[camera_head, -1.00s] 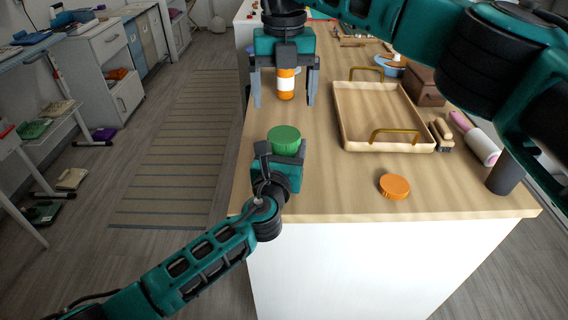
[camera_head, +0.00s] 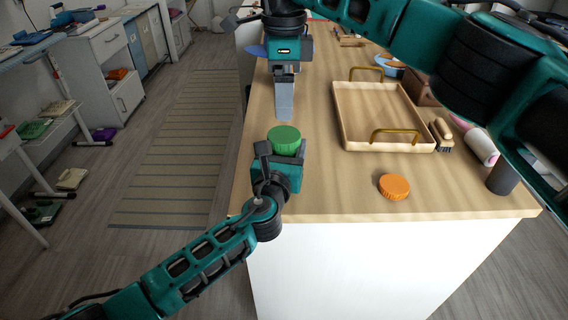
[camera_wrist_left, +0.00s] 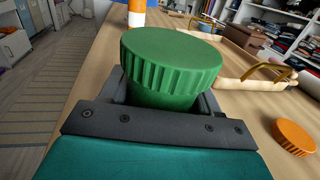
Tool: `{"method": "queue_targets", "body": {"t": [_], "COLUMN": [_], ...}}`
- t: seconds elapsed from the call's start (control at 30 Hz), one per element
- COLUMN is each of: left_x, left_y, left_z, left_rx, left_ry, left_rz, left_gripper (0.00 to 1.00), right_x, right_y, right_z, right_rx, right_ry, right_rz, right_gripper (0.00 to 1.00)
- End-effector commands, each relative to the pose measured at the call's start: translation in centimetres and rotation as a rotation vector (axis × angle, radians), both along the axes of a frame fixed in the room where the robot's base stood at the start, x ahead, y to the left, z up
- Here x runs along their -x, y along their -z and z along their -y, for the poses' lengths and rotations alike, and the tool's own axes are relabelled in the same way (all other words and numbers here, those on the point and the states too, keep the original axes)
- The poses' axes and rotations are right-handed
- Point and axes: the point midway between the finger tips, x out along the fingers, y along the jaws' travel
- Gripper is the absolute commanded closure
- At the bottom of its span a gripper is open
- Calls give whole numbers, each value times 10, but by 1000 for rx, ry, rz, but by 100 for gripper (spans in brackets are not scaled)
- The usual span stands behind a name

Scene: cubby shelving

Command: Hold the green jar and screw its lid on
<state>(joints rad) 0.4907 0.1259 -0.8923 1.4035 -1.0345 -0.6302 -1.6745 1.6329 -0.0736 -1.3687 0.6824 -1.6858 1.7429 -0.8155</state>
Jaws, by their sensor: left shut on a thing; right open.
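The green jar (camera_wrist_left: 165,99) is upright in my left gripper (camera_wrist_left: 160,100), which is shut on its body. A wide ridged green lid (camera_head: 284,138) sits on top of the jar; it also shows in the left wrist view (camera_wrist_left: 172,55). Whether it is threaded tight I cannot tell. In the head view the gripper hides most of the jar's body. My right gripper (camera_head: 284,108) points down over the counter, beyond the lid and apart from it. It is seen edge-on, one finger covering the other; it is open.
An orange lid (camera_head: 394,186) lies on the wooden counter (camera_head: 330,190), right of the jar. A wooden tray (camera_head: 345,125) with brass handles stands behind it, with a brush (camera_head: 441,134) beside it. An orange-and-white bottle (camera_wrist_left: 137,12) stands beyond the jar. The counter's left edge is close.

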Motion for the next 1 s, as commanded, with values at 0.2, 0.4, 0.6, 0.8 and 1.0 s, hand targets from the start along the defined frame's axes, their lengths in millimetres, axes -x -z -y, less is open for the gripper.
{"method": "queue_targets", "body": {"t": [0.2, 0.4, 0.6, 0.8, 1.0], "left_x": [0, 0, 0, 0, 0], "left_y": [1, 1, 1, 1, 1], "left_z": [0, 0, 0, 0, 0], "left_rx": [0, -1, 0, 0, 0], "left_ry": [0, 0, 0, 0, 0], "left_rz": [-2, -2, -2, -2, -2], "left_gripper": [100, 100, 100, 100, 100], "right_x": [0, 0, 1, 0, 0], "right_y": [0, 5, 32, 62, 78], "right_z": [0, 0, 0, 0, 0], "right_rx": [0, 0, 0, -1, 0], "right_ry": [-6, -4, -4, -3, -3], "right_rz": [0, -2, -4, -3, 0], "right_gripper": [10, 10, 10, 10, 10]}}
